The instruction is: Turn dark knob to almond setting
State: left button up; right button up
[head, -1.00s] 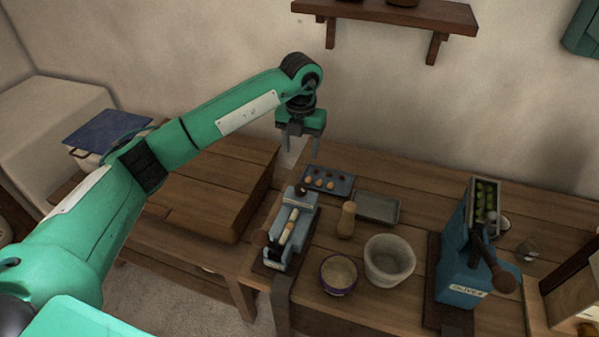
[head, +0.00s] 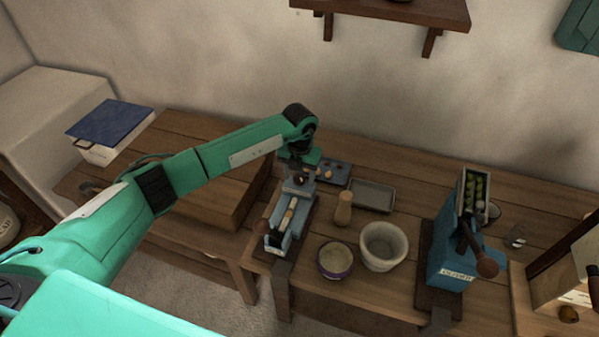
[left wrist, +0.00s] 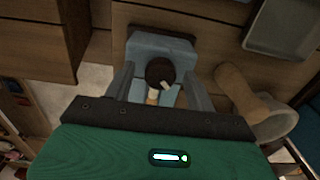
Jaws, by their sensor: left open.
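The dark round knob (left wrist: 160,71) with a small pale mark sits at the end of the blue-grey machine (left wrist: 150,48) in the left wrist view. My left gripper (left wrist: 158,80) is open, with one finger on each side of the knob. I cannot tell whether the fingers touch it. In the head view, my left gripper (head: 299,182) is over the far end of the same blue-grey machine (head: 290,222), which has a pale roller along its top. The knob is mostly hidden there. No almond mark can be made out. My right gripper is not in view.
A dark panel with small nut-like pieces (head: 332,171) lies behind the machine. A wooden pestle (head: 343,209), grey tray (head: 372,195), white bowl (head: 384,246) and purple-rimmed bowl (head: 335,260) stand to its right. A blue press (head: 450,252) is farther right. A wooden block (head: 215,203) lies left.

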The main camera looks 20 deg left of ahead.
pick_arm(q)
jog(key=c, duration=1)
